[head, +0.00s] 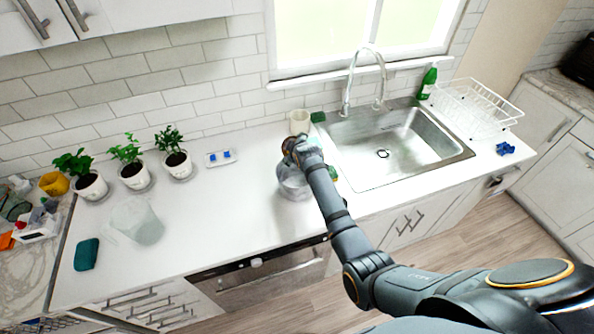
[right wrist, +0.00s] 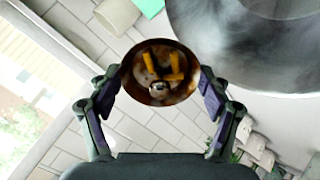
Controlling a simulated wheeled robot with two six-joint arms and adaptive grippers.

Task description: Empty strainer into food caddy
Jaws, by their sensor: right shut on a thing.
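The strainer (right wrist: 158,92) is a small round metal cup with orange and brown scraps inside. My right gripper (right wrist: 163,82) is shut on it, a finger on each side. In the head view, my right gripper (head: 299,146) is over the counter left of the sink, and the strainer is mostly hidden by the hand. A grey round container, apparently the food caddy (head: 290,190), stands on the counter just below and beside the hand. It also shows in the right wrist view, large and open (right wrist: 250,50), right of the strainer. My left gripper is not in view.
A cream cup (head: 299,121) and green sponge (head: 318,117) stand behind the hand. The sink (head: 395,145) and dish rack (head: 475,105) are to the right. Potted plants (head: 174,160), a clear jug (head: 140,222) and a teal cloth (head: 87,254) are left. Middle-left counter is clear.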

